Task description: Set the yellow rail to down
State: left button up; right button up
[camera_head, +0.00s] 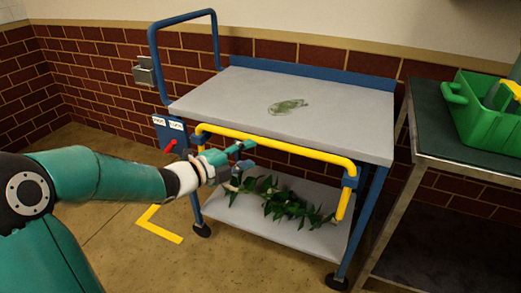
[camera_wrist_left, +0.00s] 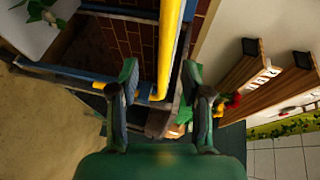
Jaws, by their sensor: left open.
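The yellow rail (camera_head: 285,146) is a U-shaped bar along the front of a blue-framed cart, just below the tabletop's front edge. Its right end bends down to a blue bracket at the cart's right leg. My left gripper (camera_head: 244,157) is open in front of the rail's left half, its fingers close to the bar. In the left wrist view the rail (camera_wrist_left: 171,45) runs from the top edge down to between my two open fingers (camera_wrist_left: 160,82). Nothing is gripped. I cannot tell whether a finger touches it. My right gripper is out of view.
A green leafy stem (camera_head: 280,203) lies on the cart's lower shelf. A flattened green piece (camera_head: 288,106) lies on the tabletop. A blue panel (camera_head: 168,133) with a red lever is on the left. A green crate (camera_head: 472,125) stands on the right table. Floor at left is clear.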

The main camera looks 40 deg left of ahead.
pick_arm(q)
jog(key=v, duration=0.2)
jog(key=shift+s, duration=0.35)
